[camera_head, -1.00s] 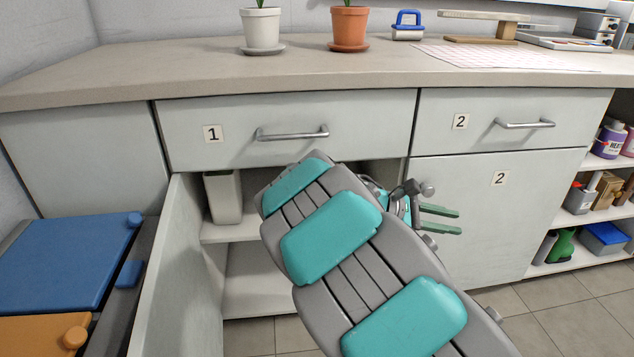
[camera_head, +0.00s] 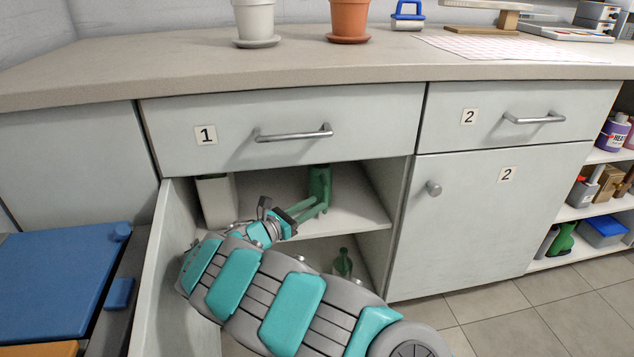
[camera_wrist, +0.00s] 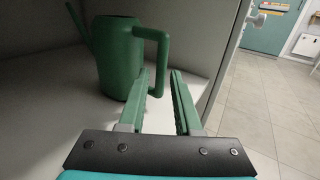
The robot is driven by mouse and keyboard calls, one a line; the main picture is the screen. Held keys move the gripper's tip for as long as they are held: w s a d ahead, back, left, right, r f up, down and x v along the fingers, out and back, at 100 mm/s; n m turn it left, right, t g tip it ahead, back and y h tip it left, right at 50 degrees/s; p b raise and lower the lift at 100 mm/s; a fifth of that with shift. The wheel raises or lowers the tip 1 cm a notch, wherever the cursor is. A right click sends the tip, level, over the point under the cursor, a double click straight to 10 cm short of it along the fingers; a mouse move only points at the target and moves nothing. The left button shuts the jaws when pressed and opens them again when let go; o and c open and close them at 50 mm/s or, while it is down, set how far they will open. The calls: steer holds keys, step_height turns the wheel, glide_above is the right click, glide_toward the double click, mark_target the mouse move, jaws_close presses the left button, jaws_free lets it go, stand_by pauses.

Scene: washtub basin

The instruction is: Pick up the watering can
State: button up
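The green watering can (camera_wrist: 118,58) stands upright on the upper shelf of the open cabinet under drawer 1. In the wrist view its spout points up to the left and its handle (camera_wrist: 165,62) faces right. In the head view the can (camera_head: 321,183) is partly visible beyond my fingers. My gripper (camera_wrist: 165,85) is open, its two green fingers apart and directed at the handle side. The near finger tips overlap the lower handle in the picture; I cannot tell whether they touch it. In the head view my gripper (camera_head: 308,208) reaches into the cabinet.
A pale container (camera_head: 216,200) stands left on the same shelf. A green bottle (camera_head: 343,264) is on the shelf below. The open cabinet door (camera_head: 165,265) stands to the left, and the cabinet's side wall (camera_wrist: 215,50) is close on the right. The drawer front (camera_head: 290,125) is above.

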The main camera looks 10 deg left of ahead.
mark_target(318, 173)
steer(key=x, duration=0.7)
steer(key=shift+w+d+f, duration=0.15)
steer(key=shift+w+d, duration=0.05)
jaws_close()
stand_by(1.3)
